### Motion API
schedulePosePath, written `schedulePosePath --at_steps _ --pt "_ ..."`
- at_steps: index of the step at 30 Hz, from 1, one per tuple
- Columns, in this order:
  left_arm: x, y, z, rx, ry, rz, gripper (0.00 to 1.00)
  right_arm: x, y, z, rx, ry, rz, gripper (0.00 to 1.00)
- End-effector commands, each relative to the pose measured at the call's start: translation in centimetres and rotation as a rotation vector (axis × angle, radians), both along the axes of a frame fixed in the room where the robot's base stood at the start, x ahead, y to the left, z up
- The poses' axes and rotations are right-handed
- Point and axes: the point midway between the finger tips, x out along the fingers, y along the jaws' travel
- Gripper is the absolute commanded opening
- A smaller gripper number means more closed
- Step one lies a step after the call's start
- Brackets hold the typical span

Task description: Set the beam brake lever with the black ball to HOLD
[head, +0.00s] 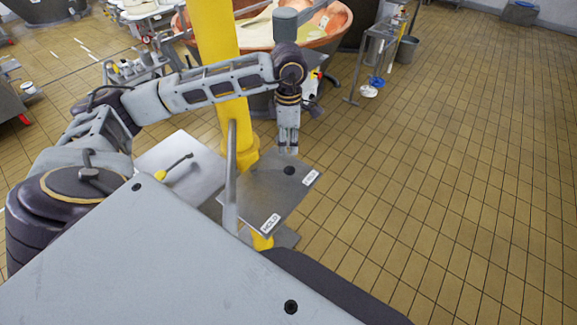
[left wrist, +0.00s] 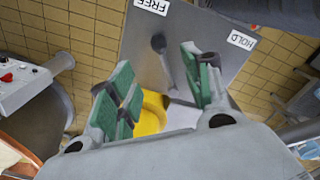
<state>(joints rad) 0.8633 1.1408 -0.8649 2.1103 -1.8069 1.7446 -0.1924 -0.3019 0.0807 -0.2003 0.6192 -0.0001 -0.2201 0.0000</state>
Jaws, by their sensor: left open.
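The brake lever's black ball (head: 289,170) stands over a grey metal plate (head: 252,190), closer to the FREE label (head: 311,178) than to the HOLD label (head: 270,223). In the left wrist view the ball (left wrist: 158,42) also lies on the FREE (left wrist: 152,5) side, with HOLD (left wrist: 241,40) to the right. A short stem runs down from it. My left gripper (head: 288,150) hangs just behind the ball in the head view. In the left wrist view its green-padded fingers (left wrist: 157,75) are apart and empty, with the ball beyond them, not clearly between them. My right gripper is not visible.
A yellow column (head: 216,60) rises behind the plate. A grey upright bar (head: 231,175) stands at the plate's left edge. A copper vat (head: 330,30) is behind.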

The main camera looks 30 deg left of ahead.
Motion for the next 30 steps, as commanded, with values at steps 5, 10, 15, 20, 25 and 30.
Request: schedulePosePath --at_steps 5,10,15,20,25,30 --pt "0.0 0.0 -0.1 0.000 0.000 0.000 0.49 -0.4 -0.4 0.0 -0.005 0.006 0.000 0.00" --pt "0.0 0.0 -0.9 0.000 0.000 0.001 0.49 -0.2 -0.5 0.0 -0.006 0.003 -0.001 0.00" --pt "0.0 0.0 -2.6 0.000 0.002 0.001 0.49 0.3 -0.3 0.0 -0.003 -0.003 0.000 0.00" --pt "0.1 0.0 -4.6 -0.001 0.003 0.001 0.49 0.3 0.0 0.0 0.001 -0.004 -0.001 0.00" --pt "0.1 0.1 -6.7 -0.001 0.001 0.001 0.49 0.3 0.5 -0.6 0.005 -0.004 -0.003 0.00" --pt "0.1 0.1 -8.6 0.000 0.001 0.001 0.49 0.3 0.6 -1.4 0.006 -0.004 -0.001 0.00"
